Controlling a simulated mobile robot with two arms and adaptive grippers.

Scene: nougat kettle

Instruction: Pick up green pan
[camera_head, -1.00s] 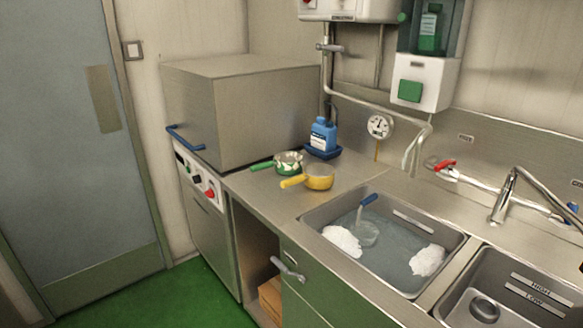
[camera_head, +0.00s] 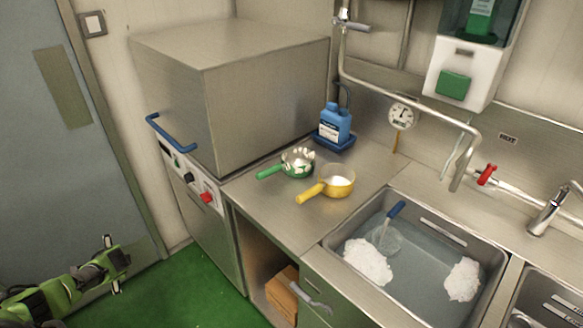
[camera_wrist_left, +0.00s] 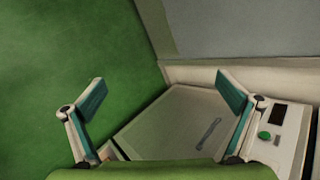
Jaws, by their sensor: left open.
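The green pan (camera_head: 297,168) stands on the steel counter beside the big steel box, its green handle pointing left. Pale lumps fill it. A yellow pan (camera_head: 339,183) with whitish contents stands close to its right and nearer, its handle pointing left. My left gripper (camera_head: 112,265) is at the lower left of the head view, over the green floor and well away from both pans. In the left wrist view my left gripper (camera_wrist_left: 160,98) is open and empty, with floor and a cabinet front beyond it. My right gripper is not in view.
The steel box (camera_head: 225,90) with a blue handle (camera_head: 172,132) stands left of the pans. A blue bottle (camera_head: 335,124) stands behind them. The water-filled sink (camera_head: 400,262) is at right. The counter's front strip is clear.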

